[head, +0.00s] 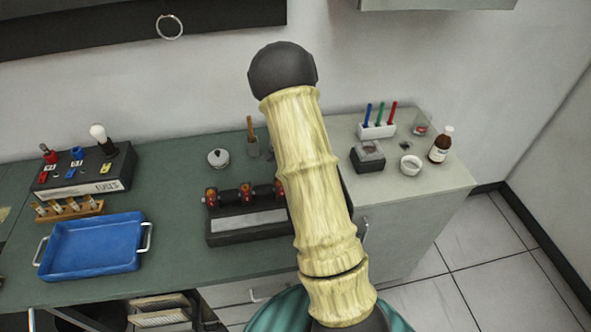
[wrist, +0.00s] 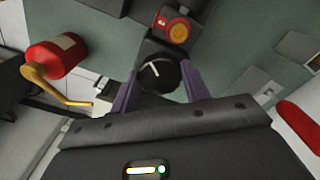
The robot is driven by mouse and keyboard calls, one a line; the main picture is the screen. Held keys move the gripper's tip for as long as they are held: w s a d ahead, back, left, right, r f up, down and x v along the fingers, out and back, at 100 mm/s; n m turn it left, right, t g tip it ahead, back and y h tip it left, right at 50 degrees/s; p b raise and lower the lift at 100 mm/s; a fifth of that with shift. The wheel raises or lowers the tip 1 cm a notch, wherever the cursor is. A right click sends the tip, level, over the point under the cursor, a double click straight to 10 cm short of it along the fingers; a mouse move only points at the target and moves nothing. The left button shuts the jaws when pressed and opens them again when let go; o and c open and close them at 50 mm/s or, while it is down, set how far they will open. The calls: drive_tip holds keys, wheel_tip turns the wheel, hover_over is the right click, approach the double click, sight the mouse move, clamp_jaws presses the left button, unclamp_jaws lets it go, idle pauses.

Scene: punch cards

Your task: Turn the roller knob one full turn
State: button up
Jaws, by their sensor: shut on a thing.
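The roller knob (wrist: 158,73) is black and round with a white pointer line, in the middle of the wrist view. My gripper (wrist: 161,74) has its two purple fingers on either side of the knob and is shut on it. In the head view the dark device with red-and-black rollers (head: 246,193) stands on the green bench. My arm crosses its right end and hides the knob and my gripper there.
In the wrist view a red cylinder (wrist: 57,58) with a yellow crank is left of my gripper, and a red-orange roller end (wrist: 176,31) is beyond the knob. A blue tray (head: 92,247) stands left on the bench. A bottle (head: 441,146) and pen stand (head: 377,131) are at right.

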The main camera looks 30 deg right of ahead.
drive_tip(key=m, duration=0.2)
drive_tip(key=m+p, duration=0.1)
drive_tip(key=shift+w+r+m, duration=0.15)
drive_tip(key=shift+r+m, duration=0.05)
drive_tip(key=shift+m, duration=0.2)
drive_tip(key=m+p, duration=0.2)
drive_tip(key=m, duration=0.2)
drive_tip(key=shift+w+m, duration=0.1)
drive_tip(key=shift+m, duration=0.2)
drive_tip(key=m+p, duration=0.3)
drive_tip(key=m, duration=0.4)
drive_tip(key=shift+d+p, duration=0.1)
drive_tip(key=shift+p, duration=0.2)
drive_tip(key=m+p, duration=0.3)
drive_tip(key=m, duration=0.3)
drive_tip(key=shift+m, duration=0.3)
drive_tip(key=m+p, duration=0.2)
drive_tip(key=m, duration=0.4)
drive_tip(key=shift+d+f+p, duration=0.1)
drive_tip(key=shift+p, duration=0.2)
drive_tip(key=o, duration=1)
